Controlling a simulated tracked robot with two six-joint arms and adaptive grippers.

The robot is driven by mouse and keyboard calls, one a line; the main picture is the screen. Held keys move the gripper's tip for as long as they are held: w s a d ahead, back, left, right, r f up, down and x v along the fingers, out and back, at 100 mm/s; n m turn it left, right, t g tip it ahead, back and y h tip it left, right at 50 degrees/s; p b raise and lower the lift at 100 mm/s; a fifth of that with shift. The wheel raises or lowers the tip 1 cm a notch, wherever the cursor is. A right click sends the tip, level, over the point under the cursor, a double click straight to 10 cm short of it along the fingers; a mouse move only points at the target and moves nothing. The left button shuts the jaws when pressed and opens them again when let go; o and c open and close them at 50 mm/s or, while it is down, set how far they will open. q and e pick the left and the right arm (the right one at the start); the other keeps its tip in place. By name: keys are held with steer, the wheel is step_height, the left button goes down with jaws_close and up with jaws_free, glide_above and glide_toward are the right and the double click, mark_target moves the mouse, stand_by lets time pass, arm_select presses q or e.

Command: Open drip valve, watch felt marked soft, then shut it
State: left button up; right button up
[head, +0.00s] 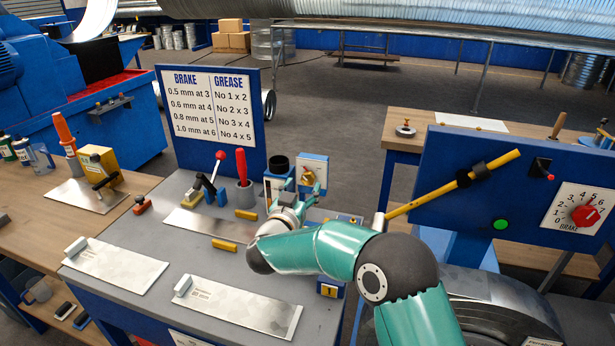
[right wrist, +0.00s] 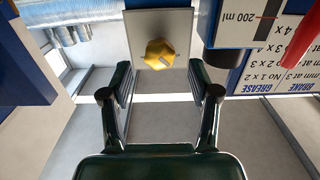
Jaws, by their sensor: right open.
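A brass-yellow knob (head: 308,176), which looks like the drip valve, sits on a pale plate on a blue block at the back of the grey bench. In the right wrist view the knob (right wrist: 160,54) is faceted, with a slot-like mark on its face. My right gripper (head: 310,188) is at this block. In the right wrist view its two dark green fingers (right wrist: 158,80) are spread, with the knob ahead between their tips and nothing held. I cannot make out a felt marked soft. My left gripper is not in the head view.
A container marked 200 ml (right wrist: 238,22) stands close beside the knob. A brake and grease chart (head: 211,105) is behind. A red-handled tool in a grey cup (head: 244,192), yellow blocks and metal sheets (head: 240,306) lie on the bench. A brake dial panel (head: 580,214) is at right.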

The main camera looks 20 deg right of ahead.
mark_target(307, 180)
steer(key=shift+p+x, duration=0.3)
steer(key=shift+x, duration=1.7)
steer(key=shift+c, duration=0.3)
steer(key=c, duration=1.1)
steer(key=shift+d, duration=0.15)
steer(key=shift+f, duration=0.1)
